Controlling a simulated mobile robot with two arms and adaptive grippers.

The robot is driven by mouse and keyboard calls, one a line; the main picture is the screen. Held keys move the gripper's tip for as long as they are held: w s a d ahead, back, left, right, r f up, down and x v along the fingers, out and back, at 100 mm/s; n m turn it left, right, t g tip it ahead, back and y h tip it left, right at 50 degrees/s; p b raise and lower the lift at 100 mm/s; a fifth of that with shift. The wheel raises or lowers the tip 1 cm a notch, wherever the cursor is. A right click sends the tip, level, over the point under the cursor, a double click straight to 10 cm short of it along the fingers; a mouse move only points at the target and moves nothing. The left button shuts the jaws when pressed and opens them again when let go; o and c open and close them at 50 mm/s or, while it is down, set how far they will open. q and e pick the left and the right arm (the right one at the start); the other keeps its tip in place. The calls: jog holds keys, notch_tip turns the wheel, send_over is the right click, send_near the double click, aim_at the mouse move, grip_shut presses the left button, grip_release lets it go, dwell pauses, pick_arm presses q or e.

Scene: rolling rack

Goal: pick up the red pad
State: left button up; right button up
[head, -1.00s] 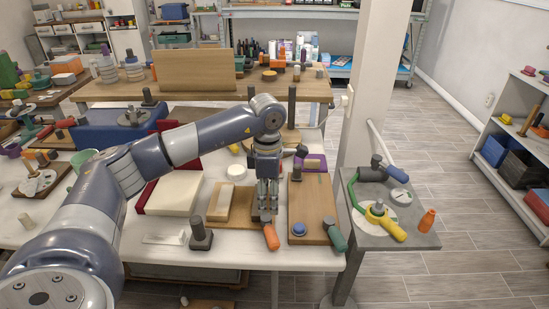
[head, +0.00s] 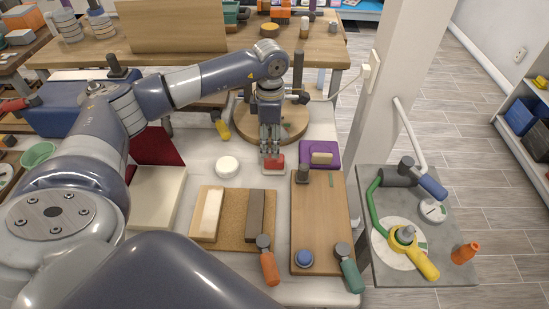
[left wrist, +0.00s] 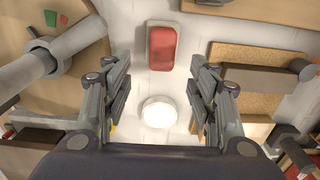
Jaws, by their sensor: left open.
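The red pad (head: 274,165) lies on the white table, left of the purple block, just below my gripper in the head view. In the left wrist view the red pad (left wrist: 163,48) shows whole, with a pale edge, beyond my fingertips. My left gripper (head: 270,146) hangs above the table, close to the pad and partly covering its far side. In the left wrist view my left gripper (left wrist: 160,76) has its fingers wide apart with nothing gripped. My right gripper is not in view.
A white round disc (head: 228,166) lies left of the pad. A purple block (head: 319,154) is to the right. A wooden board (head: 324,206) with a blue knob and a cork board (head: 232,215) lie nearer. A round wooden board (head: 292,125) is behind.

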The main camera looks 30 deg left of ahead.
aim_at(274, 163)
pick_arm(q)
jog(key=shift+f, duration=0.85)
jog(key=shift+d+f, duration=0.1)
jog(key=shift+f, duration=0.2)
jog(key=f, duration=0.1)
jog(key=f+p, duration=0.1)
jog(key=f, duration=0.2)
jog(key=shift+w+d+f+p, duration=0.1)
jog(key=shift+d+f+p, duration=0.1)
jog(key=shift+d+p, duration=0.2)
jog(key=shift+f, duration=0.2)
jog(key=shift+a, duration=0.1)
jog(key=shift+c, duration=1.1)
grip_shut()
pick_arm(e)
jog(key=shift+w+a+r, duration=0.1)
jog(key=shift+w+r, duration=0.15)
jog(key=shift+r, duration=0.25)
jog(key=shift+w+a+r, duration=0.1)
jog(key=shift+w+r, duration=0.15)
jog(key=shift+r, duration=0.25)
